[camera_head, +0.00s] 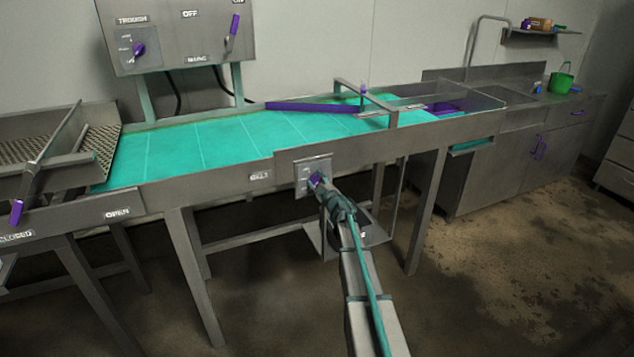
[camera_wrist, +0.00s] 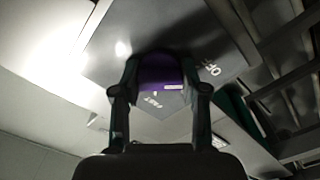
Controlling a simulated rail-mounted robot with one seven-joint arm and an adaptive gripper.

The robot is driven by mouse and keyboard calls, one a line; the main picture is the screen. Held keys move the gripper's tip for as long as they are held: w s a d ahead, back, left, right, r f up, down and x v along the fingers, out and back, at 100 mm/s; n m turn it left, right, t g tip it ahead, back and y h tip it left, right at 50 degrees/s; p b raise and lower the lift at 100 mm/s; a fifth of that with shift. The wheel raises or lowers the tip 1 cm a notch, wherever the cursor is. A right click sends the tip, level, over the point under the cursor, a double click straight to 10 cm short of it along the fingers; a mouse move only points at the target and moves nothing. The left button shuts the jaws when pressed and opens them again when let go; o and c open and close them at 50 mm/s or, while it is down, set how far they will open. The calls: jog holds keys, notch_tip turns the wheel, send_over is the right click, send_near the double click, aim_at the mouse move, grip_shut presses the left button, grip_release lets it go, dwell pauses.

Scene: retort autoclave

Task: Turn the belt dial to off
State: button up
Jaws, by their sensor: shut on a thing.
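The belt dial (camera_head: 316,179) is a small purple knob on a grey plate on the front rail of the conveyor, by a "BELT" label. It also shows in the wrist view as a purple knob (camera_wrist: 158,74) between my two fingers. My gripper (camera_head: 320,184) reaches up to the plate and is shut on the dial. In the wrist view, the grey plate (camera_wrist: 205,40) carries an "OFF" mark right of the dial and another mark, seemingly "FAST", below it. A short white mark shows on the dial's lower edge. The fingers partly hide the dial, so I cannot tell its setting.
The teal belt (camera_head: 210,145) runs behind the rail. A control box (camera_head: 175,35) with a purple trough dial and lever hangs above it. A perforated tray (camera_head: 95,147) is at left. A sink counter (camera_head: 540,110) with a green bucket (camera_head: 562,80) is at right. Floor at right is clear.

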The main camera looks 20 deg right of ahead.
jog(key=o, duration=1.2)
jog(key=shift+c, duration=0.2)
jog(key=shift+s, duration=0.1)
jog(key=s, duration=1.2)
jog(key=shift+a, duration=0.1)
